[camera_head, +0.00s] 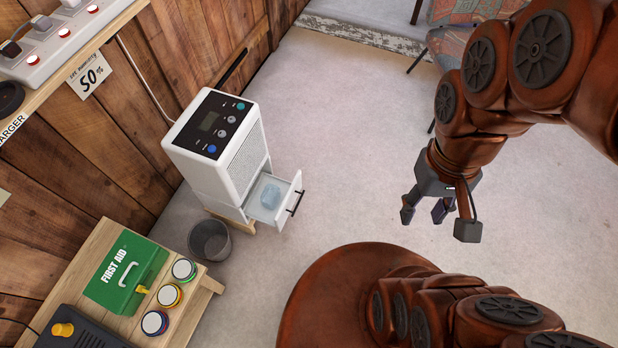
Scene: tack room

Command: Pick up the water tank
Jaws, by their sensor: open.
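The water tank (272,199) looks like a pale drawer with a dark handle (295,204), pulled out from the lower front of a white dehumidifier (215,140). A bluish, clear patch that looks like water or a clear object (271,193) shows inside it. My gripper (440,220) is open and empty, its fingers pointing down. In the picture it is well to the right of the tank, apart from it. The tank's back end is hidden inside the dehumidifier.
A dark bucket (209,241) stands on the floor beside the dehumidifier. A low wooden bench (205,290) at lower left holds a green first aid box (126,275) and several round tins. A patterned chair (462,45) stands at the back. The floor (355,165) between tank and gripper is clear.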

